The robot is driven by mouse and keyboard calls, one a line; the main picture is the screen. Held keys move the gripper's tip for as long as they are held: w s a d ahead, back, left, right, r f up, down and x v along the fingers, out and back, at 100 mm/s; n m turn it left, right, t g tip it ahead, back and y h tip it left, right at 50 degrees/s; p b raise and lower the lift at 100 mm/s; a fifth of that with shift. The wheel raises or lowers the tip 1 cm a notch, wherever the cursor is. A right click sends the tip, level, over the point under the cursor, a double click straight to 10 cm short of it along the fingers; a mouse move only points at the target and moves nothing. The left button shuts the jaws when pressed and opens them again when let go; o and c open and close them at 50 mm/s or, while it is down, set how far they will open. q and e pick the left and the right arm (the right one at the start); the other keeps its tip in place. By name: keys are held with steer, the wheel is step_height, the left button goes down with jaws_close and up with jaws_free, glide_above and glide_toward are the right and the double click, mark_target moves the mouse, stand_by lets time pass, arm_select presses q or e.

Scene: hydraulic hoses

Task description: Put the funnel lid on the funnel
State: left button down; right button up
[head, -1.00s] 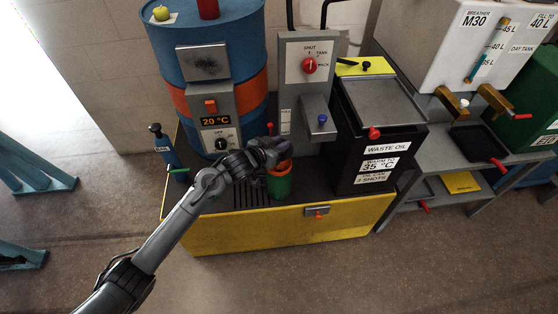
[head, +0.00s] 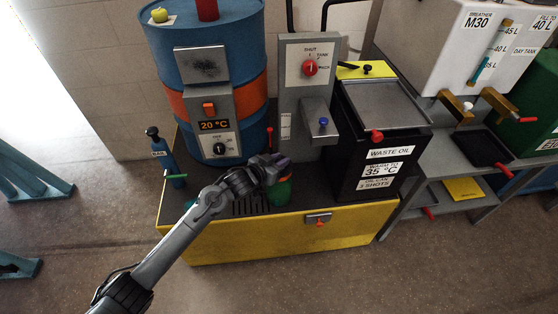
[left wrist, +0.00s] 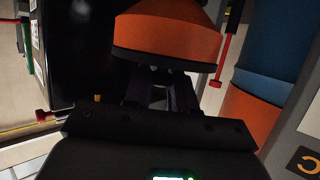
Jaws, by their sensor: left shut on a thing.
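My left gripper (head: 282,163) reaches in from the left and is shut on what I take to be the dark funnel lid (left wrist: 125,57); its grip is mostly hidden. In the left wrist view the lid shows as a dark band across the wide end of the orange funnel (left wrist: 170,32), between the two fingers and the orange. I cannot tell whether they touch or are slightly apart. In the head view, the gripper covers most of the funnel, above a green container (head: 279,196) on the yellow bench (head: 240,240). My right gripper is out of view.
A blue drum (head: 160,60) with an orange band and a heater box stands left of the gripper. A grey valve panel (head: 290,95) stands behind it. The black waste oil box (head: 350,145) is close on the right.

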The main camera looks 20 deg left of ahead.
arm_select(q)
steer(key=c, duration=0.9)
jaws_free()
steer(key=shift+f, duration=0.1)
steer(key=shift+s+r, duration=0.2)
steer(key=shift+r, duration=0.1)
steer(key=p+v, duration=0.5)
steer(key=v, duration=0.6)
steer(key=s+f+g+y, duration=0.1)
steer(key=s+f+g, duration=0.1)
steer(key=s, duration=0.9)
steer(key=s+d+f+n+g+y, duration=0.1)
steer(key=s+g, duration=0.3)
steer(key=s, duration=0.7)
steer(key=s+f+g+y, duration=0.1)
steer(key=s+f+g, duration=0.2)
steer(key=s, duration=0.8)
steer(key=shift+d+f+g+y+p, duration=0.2)
steer(key=shift+d+g+y+p, duration=0.1)
steer(key=shift+d+y, duration=0.1)
steer(key=shift+w+r, duration=0.1)
steer(key=shift+r, duration=0.05)
